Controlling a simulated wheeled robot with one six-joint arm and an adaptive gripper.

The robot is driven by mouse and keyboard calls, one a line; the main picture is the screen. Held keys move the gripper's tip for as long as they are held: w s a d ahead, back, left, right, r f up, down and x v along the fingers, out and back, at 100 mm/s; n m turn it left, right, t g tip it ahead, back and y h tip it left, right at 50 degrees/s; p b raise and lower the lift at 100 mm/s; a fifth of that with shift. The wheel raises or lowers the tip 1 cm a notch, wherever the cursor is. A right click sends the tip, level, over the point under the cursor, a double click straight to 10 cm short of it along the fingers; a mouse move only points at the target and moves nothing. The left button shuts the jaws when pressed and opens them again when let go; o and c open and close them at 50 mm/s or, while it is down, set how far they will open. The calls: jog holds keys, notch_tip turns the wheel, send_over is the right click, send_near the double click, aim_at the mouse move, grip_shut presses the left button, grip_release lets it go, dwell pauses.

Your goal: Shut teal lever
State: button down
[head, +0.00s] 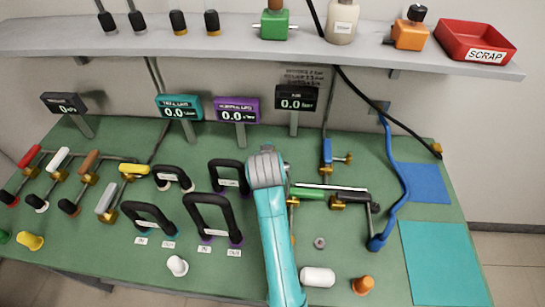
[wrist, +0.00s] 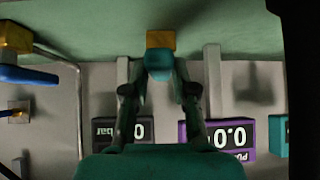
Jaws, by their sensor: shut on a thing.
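In the wrist view my gripper (wrist: 160,78) is shut on a small teal piece, which appears to be the teal lever (wrist: 159,62). A brass valve body (wrist: 160,40) sits right at the far end of that piece. How far the lever is turned cannot be told. In the head view my teal arm reaches over the bench and covers the lever and my fingers. The teal-framed display (head: 179,107) reads 0.0.
A green lever (head: 307,193) and a black lever (head: 352,197) lie right of my arm, with a blue lever (head: 327,150) behind them. Black loop handles (head: 212,215) stand to the left. A shelf (head: 350,55) overhangs the back. A blue hose (head: 392,180) runs at right.

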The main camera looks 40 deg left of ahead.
jog(key=shift+s+a+m+h, duration=0.15)
jog(key=shift+a+m+h, duration=0.15)
jog(key=shift+m, duration=0.2)
jog(key=shift+t, duration=0.3)
jog(key=c, duration=0.9)
grip_release()
jog(key=shift+s+r, duration=0.1)
jog(key=v, duration=1.1)
jog(key=shift+s+d+r, duration=0.15)
jog(key=shift+s+r, duration=0.1)
jog(key=shift+r, duration=0.05)
